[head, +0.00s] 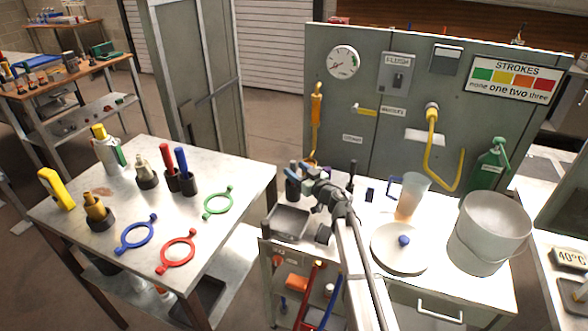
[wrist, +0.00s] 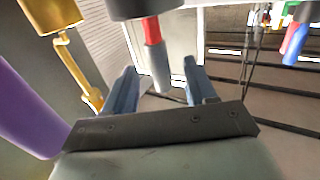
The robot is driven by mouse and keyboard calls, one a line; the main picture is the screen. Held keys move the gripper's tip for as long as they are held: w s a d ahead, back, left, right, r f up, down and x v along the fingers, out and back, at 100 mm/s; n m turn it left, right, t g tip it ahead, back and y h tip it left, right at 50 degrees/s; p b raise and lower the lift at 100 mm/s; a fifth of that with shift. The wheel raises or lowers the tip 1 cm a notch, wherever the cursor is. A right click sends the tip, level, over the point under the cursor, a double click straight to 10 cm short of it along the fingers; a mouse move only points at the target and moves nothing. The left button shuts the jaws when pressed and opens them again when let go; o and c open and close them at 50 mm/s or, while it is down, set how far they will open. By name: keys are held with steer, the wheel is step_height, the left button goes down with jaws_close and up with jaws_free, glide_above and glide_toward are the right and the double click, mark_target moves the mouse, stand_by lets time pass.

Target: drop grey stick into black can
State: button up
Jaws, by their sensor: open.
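In the wrist view a stick (wrist: 156,62) with a grey end and a red section extends from a black can (wrist: 145,8) at the top edge. Its grey end appears between my gripper's two blue-grey fingers (wrist: 160,88), which are apart. I cannot tell whether either finger touches it. In the head view my gripper (head: 298,171) is at the back left of the workbench, just above a black can (head: 293,190). My gripper hides the can's top there, and I cannot make out the grey stick.
A grey tray (head: 289,222) lies in front of the can. A jug (head: 411,196), a round white lid (head: 399,249) and a bucket (head: 494,228) stand to the right. The panel (head: 375,130) rises behind. A purple rod (wrist: 25,110) is close in the wrist view.

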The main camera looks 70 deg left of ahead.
steer(key=v, duration=0.8)
stand_by(0.4)
